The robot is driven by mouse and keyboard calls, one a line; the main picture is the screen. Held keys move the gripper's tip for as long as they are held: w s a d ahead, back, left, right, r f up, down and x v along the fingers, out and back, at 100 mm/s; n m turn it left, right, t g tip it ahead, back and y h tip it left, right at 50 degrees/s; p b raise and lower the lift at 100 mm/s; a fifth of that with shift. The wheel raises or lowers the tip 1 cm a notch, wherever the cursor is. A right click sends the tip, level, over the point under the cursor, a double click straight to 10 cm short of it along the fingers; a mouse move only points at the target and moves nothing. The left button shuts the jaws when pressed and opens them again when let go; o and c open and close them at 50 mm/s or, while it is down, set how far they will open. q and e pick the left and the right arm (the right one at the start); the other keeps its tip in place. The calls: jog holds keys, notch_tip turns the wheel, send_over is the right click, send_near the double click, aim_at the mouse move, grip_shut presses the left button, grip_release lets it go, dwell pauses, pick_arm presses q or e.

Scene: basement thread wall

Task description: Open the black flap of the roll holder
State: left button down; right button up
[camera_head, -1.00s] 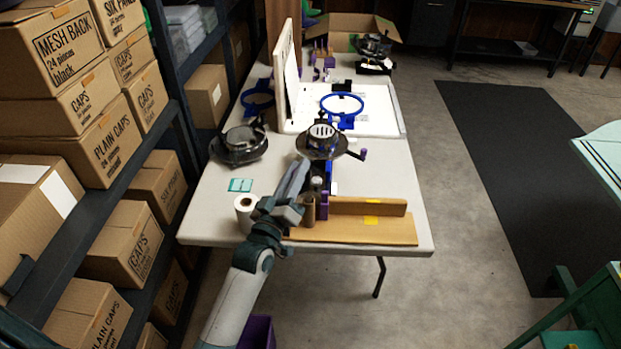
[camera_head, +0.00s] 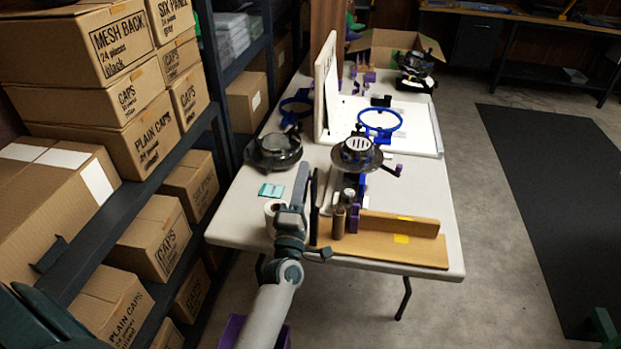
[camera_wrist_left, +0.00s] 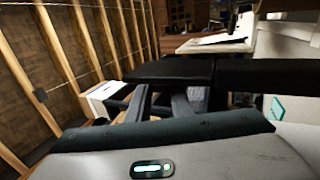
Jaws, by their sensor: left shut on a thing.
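The black flap (camera_head: 314,208) shows in the head view as a thin dark upright strip at the left end of the brown roll holder (camera_head: 420,256). My left gripper (camera_head: 303,185) is directly left of it, above the near part of the table. In the left wrist view the flap (camera_wrist_left: 168,70) is a dark flat panel at the tips of the two fingers (camera_wrist_left: 162,98), which are shut on it. The exact grip is partly hidden. My right gripper is in neither view.
A white roll (camera_head: 271,210) stands just left of my left gripper, partly covered by it. Brown rolls (camera_head: 339,222) stand just right of the flap. A teal packet (camera_head: 271,190) and a dark round cap fixture (camera_head: 273,150) lie farther back on the table (camera_head: 235,222).

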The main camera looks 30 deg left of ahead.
pick_arm(q)
jog(key=n+y, duration=0.1)
jog(key=a+n, duration=0.1)
jog(key=n, duration=0.1)
jog(key=shift+s+f+g+y, duration=0.15)
jog(key=shift+f+g+y, duration=0.25)
jog(key=shift+a, duration=0.1)
jog(key=c, duration=1.6)
grip_release()
jog(key=shift+s, duration=0.1)
